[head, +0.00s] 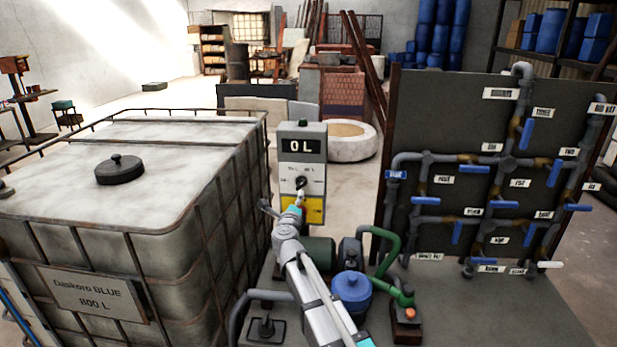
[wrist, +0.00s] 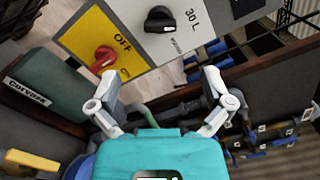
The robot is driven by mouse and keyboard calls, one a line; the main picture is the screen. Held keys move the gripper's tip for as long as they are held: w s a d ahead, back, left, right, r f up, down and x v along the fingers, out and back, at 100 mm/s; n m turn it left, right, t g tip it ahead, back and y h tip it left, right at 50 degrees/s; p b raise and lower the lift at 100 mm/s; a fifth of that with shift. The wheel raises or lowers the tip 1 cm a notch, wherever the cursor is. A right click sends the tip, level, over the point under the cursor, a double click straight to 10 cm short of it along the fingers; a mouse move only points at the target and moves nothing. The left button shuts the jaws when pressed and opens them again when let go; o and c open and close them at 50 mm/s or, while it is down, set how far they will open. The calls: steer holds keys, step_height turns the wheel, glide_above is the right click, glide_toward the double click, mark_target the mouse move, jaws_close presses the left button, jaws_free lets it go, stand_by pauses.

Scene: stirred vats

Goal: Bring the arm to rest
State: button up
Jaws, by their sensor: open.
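My arm reaches forward from the bottom of the head view, with my gripper (head: 297,203) in front of the lower part of a grey control box (head: 302,130). In the wrist view my gripper (wrist: 160,76) has its two fingers spread wide, with nothing between them. The box shows a red knob (wrist: 105,58) on a yellow plate (wrist: 90,32) marked OFF; it lies close to the left fingertip, and I cannot tell whether they touch. A black knob (wrist: 160,18) beside a 30 L mark is above, on a pale plate. The box's display reads 0 L.
A large caged tank (head: 130,265) labelled Daskoro BLUE 800 L fills the left. A blue-topped pump part (head: 350,290) and green hose (head: 385,240) sit right of my arm. A pipe board (head: 440,120) with several blue valve handles stands at right. Open floor shows behind.

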steer(key=s+d+f+n+g+y, duration=0.3)
steer(key=s+d+f+n+g, duration=0.3)
steer(key=n, duration=0.5)
steer(key=s+d+f+n+g+y, duration=0.4)
steer(key=s+f+n, duration=0.2)
steer(key=s+n, duration=0.3)
steer(key=s+d+f+n+g+h, duration=0.2)
steer(key=s+d+f+g+h, duration=0.1)
steer(key=s+d, duration=0.4)
steer(key=s+d+f+n+g+h, duration=0.2)
steer(key=s+d+g, duration=0.3)
steer(key=s+d, duration=0.3)
steer(key=d+f+h, duration=0.1)
steer(key=d, duration=0.2)
steer(key=shift+f+h, duration=0.3)
steer(key=shift+f, duration=0.05)
